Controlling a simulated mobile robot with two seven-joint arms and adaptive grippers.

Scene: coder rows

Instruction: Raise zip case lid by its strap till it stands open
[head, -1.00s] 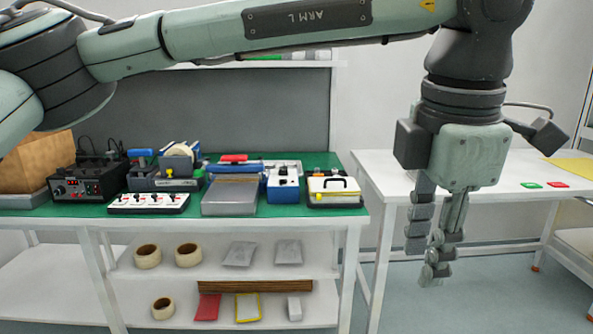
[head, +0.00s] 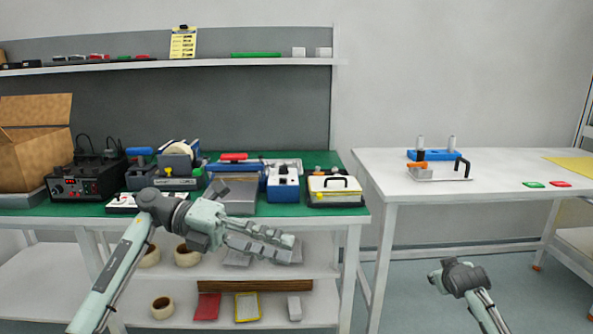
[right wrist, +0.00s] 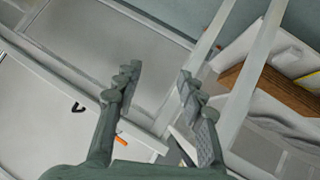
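A small cream case (head: 335,184) with a black strap-like handle on top and a dark base lies near the right end of the green-topped bench; it looks like the zip case, with its lid down. A yellow bit shows at its left front. My left gripper (head: 288,248) is in front of the bench, left of and nearer than the case, with its fingers pointing right. It is apart from the case and holds nothing visible; its finger gap is unclear. My right gripper (right wrist: 158,76) is open and empty in the right wrist view. The case is not recognisable there.
Left of the case stand a blue-and-white box (head: 283,184), a grey box (head: 236,192) and a black device (head: 88,180). The white table (head: 490,170) at right carries a blue holder (head: 433,155) and is mostly clear. A gap separates bench and table.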

